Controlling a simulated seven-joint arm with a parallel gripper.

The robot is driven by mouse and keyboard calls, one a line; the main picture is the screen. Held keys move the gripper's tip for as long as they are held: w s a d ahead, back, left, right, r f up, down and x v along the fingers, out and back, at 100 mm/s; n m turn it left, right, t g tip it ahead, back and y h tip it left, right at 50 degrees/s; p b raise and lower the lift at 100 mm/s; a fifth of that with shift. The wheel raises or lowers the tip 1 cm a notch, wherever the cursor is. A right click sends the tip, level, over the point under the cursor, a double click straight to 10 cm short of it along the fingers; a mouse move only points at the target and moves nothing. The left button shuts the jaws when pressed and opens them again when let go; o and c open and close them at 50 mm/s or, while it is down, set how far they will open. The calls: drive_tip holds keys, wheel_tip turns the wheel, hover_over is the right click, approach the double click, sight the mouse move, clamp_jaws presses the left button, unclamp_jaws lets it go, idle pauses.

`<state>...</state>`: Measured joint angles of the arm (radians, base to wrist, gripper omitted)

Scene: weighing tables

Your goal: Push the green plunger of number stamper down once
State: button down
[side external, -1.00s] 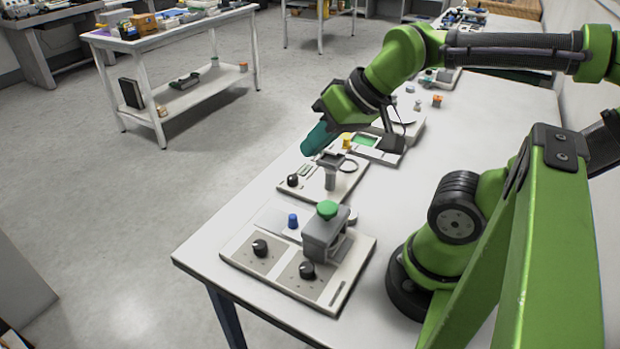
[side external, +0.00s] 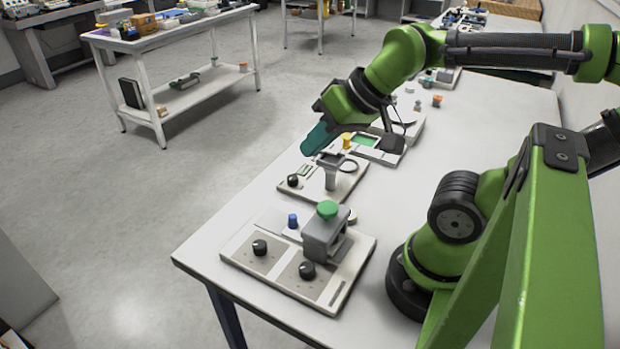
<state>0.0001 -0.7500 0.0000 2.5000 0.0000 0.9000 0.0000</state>
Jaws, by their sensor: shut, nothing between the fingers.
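The number stamper (side external: 323,238) is a grey block with a round green plunger (side external: 327,209) on top. It stands at the back right of a pale panel (side external: 338,286) near the table's front left corner. The plunger stands up from the block. My gripper (side external: 309,149) has teal fingers that point down and to the left. It is shut and empty, in the air beyond the stamper, above the far edge of the second panel. It is apart from the plunger.
The panel carries two black knobs (side external: 260,247), and a blue knob (side external: 293,221) stands behind them. A second panel (side external: 343,186) with a grey post and ring lies behind the stamper. A device with a green screen (side external: 366,141) and a yellow knob (side external: 347,140) lies farther back.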

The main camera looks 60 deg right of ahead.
sight(328, 202)
drive_tip(key=d+f+m+g+y, duration=0.2)
drive_tip(key=d+f+m+g, duration=0.35)
drive_tip(key=m, duration=0.65)
drive_tip(key=a+r+m+g+y, duration=0.1)
drive_tip(key=m, duration=0.2)
drive_tip(key=s+r+m+y, duration=0.1)
drive_tip(key=m+y, duration=0.1)
drive_tip(key=m, duration=0.1)
drive_tip(key=a+r+m+g+y, duration=0.1)
drive_tip(key=r+m+y, duration=0.1)
drive_tip(key=m, duration=0.2)
drive_tip(key=shift+s+a+g, duration=0.15)
drive_tip(key=shift+a+g, duration=0.2)
drive_tip(key=shift+f, duration=4.45)
drive_tip(key=shift+f, duration=0.1)
drive_tip(key=shift+f, duration=0.3)
